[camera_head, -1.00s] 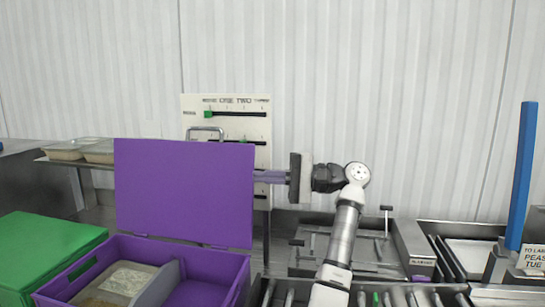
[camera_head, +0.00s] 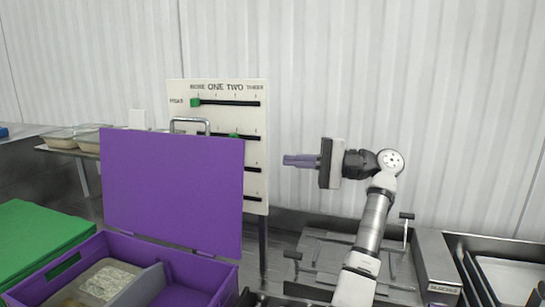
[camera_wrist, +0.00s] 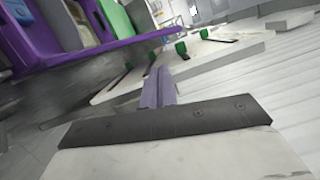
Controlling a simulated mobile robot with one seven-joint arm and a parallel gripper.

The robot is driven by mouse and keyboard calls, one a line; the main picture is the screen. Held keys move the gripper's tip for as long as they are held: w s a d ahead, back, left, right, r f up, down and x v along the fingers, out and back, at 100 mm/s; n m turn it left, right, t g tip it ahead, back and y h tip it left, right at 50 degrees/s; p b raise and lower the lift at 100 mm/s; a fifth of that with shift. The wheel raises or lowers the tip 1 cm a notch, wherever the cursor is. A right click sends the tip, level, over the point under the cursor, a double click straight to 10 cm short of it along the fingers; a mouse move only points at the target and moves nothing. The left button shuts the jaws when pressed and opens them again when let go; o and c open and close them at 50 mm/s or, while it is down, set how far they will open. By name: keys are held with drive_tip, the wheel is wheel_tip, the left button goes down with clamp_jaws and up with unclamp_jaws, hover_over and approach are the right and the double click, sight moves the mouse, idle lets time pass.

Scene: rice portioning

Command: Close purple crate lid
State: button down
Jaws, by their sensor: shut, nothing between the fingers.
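The purple crate (camera_head: 190,270) stands at the lower left in the head view, with a grey divider inside. Its purple lid (camera_head: 172,190) is raised nearly upright at the crate's back edge. My gripper (camera_head: 286,160) is shut and empty, its fingers pointing left. It is to the right of the lid, with a gap between them, and stands in front of the wall. In the wrist view the closed fingers (camera_wrist: 158,82) point at the board, and the crate's purple edge (camera_wrist: 90,58) shows at the upper left, tilted and partly out of view.
A white board with sliders (camera_head: 253,120) stands behind the lid. A green lid (camera_head: 40,235) lies left of the crate. Filled containers (camera_head: 62,138) sit on a shelf behind. Metal trays (camera_head: 330,260) lie below my arm at right. The space between lid and gripper looks clear.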

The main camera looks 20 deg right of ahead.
drive_tip(key=p+x, duration=0.3)
drive_tip(key=x, duration=0.7)
drive_tip(key=shift+s, duration=0.1)
